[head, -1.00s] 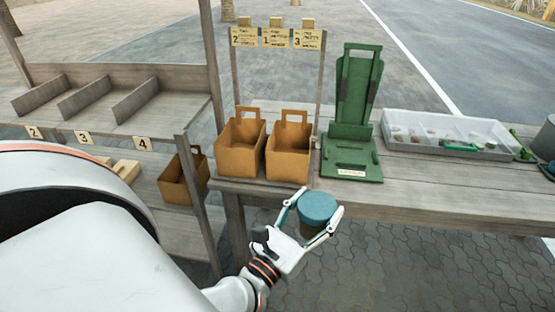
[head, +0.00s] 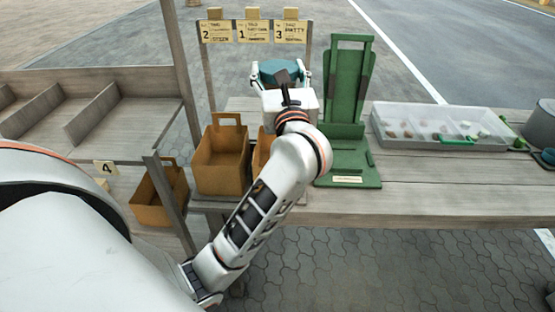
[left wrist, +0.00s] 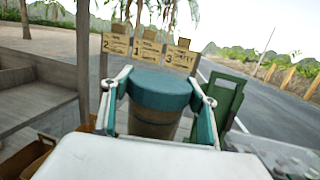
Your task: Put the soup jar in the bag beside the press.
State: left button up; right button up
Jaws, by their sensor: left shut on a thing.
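My left gripper (head: 280,74) is shut on the soup jar (head: 284,66), a brown jar with a blue-green lid. In the left wrist view the jar (left wrist: 158,100) stands upright between the two fingers. In the head view it shows above and behind the bag nearest the press, in front of the number cards. That bag (head: 260,158), tan with a handle, is mostly hidden behind my left wrist. The green press (head: 340,110) stands just to its right and also shows in the left wrist view (left wrist: 226,100). My right gripper is not in view.
A second tan bag (head: 221,160) stands at the left end of the table. Number cards (head: 254,31) hang on a rack behind the bags. A clear divided tray (head: 440,128) lies right of the press. Another bag (head: 160,197) sits on the lower shelf.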

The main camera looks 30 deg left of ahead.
pick_arm(q)
notch_tip(320, 180, down, 6)
jog(key=shift+s+f+b, duration=0.15)
jog(key=shift+f+b, duration=0.05)
jog(key=shift+b, duration=0.45)
notch_tip(320, 180, down, 13)
jog(key=b, duration=0.2)
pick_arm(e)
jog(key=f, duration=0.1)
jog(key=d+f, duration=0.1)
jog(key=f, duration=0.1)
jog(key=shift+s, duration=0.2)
pick_arm(q)
jog(key=shift+f, duration=0.1)
jog(key=shift+f+b, duration=0.55)
jog(key=shift+b, duration=0.15)
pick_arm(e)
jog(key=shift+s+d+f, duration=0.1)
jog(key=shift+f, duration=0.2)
pick_arm(q)
jog(key=o, duration=1.7)
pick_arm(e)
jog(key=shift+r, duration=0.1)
